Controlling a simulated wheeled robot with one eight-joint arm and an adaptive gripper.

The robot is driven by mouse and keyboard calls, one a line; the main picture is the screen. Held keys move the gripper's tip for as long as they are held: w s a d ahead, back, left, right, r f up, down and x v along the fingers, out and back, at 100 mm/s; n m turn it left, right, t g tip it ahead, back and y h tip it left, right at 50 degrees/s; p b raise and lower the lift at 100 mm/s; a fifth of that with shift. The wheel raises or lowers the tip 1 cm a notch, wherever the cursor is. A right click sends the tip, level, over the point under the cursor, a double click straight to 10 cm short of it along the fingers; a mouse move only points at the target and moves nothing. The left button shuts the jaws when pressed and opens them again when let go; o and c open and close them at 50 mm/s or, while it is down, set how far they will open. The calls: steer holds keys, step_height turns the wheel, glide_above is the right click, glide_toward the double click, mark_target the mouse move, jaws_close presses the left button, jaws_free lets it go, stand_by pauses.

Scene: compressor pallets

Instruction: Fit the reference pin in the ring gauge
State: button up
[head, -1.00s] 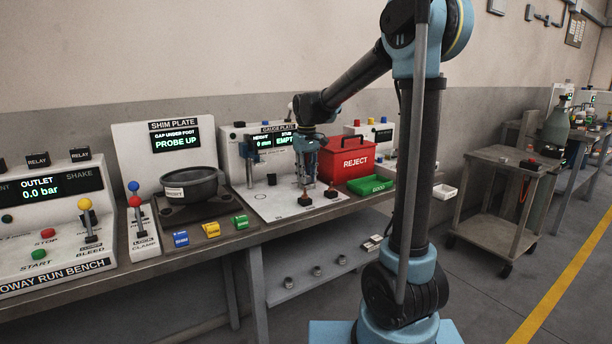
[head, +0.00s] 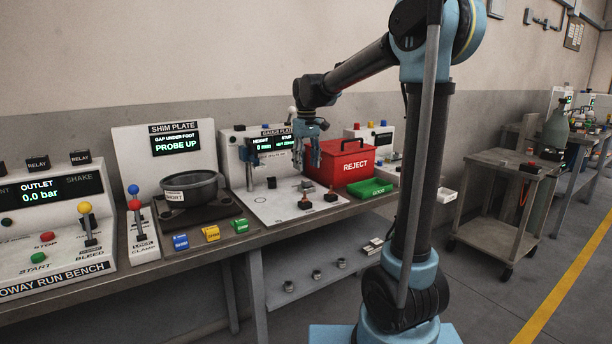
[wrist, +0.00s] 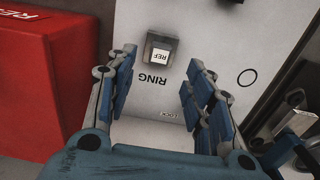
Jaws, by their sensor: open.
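A dark block with a white REF label (wrist: 161,50), likely the reference pin's top, stands on the white gauge plate (wrist: 215,35) just beyond the printed word RING. The ring gauge itself is hidden or not distinguishable under the block. In the head view a small dark block (head: 306,185) stands below my gripper on that plate. My gripper (head: 309,163) is raised above the plate, clear of the block. In the wrist view its blue fingers (wrist: 158,88) are spread apart with nothing between them.
A red REJECT box (head: 347,164) stands close to the right of my gripper. Two dark red-topped pieces (head: 318,201) sit at the plate's front. A green tray (head: 370,188) lies right.

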mark_target(307, 181)
steer(key=shift+r, duration=2.8)
steer(key=s+d+f+m+t, duration=0.1)
steer(key=s+d+f+m, duration=0.1)
steer(key=s+d+f, duration=0.4)
steer(key=s+d+f+m, duration=0.1)
steer(key=s+d+f, duration=0.1)
steer(key=s+d, duration=0.8)
steer(key=s+d+f+m, duration=0.1)
steer(key=s+d+f, duration=0.1)
steer(key=s+f, duration=0.6)
steer(key=s+d+f+m+t, duration=0.1)
steer(key=s+d+f+m, duration=0.1)
steer(key=s+f, duration=0.5)
steer(key=shift+s+d+f+m, duration=0.3)
steer(key=shift+s+d+f, duration=0.1)
steer(key=shift+d+f, duration=0.25)
steer(key=shift+w+f, duration=0.15)
steer(key=shift+w, duration=0.35)
